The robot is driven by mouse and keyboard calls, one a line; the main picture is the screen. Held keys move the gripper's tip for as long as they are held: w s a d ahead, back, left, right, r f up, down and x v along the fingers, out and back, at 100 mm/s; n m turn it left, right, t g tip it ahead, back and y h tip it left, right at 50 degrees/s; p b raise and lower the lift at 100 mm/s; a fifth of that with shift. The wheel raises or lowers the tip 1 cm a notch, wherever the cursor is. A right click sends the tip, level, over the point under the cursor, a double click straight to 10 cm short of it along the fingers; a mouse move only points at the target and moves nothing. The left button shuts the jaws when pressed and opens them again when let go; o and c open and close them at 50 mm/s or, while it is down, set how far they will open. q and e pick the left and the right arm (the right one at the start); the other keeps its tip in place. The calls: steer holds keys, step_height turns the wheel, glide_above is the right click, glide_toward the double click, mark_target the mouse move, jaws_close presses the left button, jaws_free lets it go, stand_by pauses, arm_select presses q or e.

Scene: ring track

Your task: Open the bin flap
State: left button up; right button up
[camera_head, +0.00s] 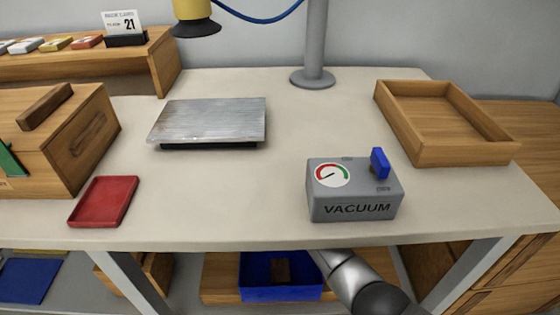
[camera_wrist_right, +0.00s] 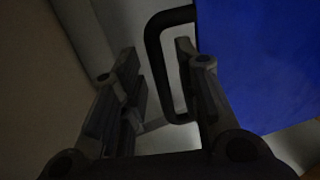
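In the right wrist view, a flat blue panel (camera_wrist_right: 255,65) fills the right side, with a dark looped handle (camera_wrist_right: 153,60) at its left edge. It looks like the bin flap, but I cannot tell how far it is open. My right gripper (camera_wrist_right: 163,85) is open, with its fingers on either side of the handle's long bar. The right finger seems to reach into the loop; contact cannot be told. In the head view my right arm reaches under the table's front edge, and its gripper is hidden there. My left gripper is not in view.
The table (camera_head: 330,240) overhangs my right arm. On the shelf below is a blue open box (camera_head: 282,295) with a dark block inside. A grey vacuum box (camera_head: 355,190), red tray (camera_head: 103,202), metal plate (camera_head: 210,120) and wooden tray (camera_head: 440,155) stand on the table.

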steer(key=shift+s+f, duration=0.1)
steer(key=shift+s, duration=0.15)
steer(key=shift+s+r, duration=0.2)
steer(key=shift+s, duration=0.35)
steer(key=s, duration=1.1)
steer(key=shift+s+d, duration=0.25)
steer(key=shift+s, duration=0.05)
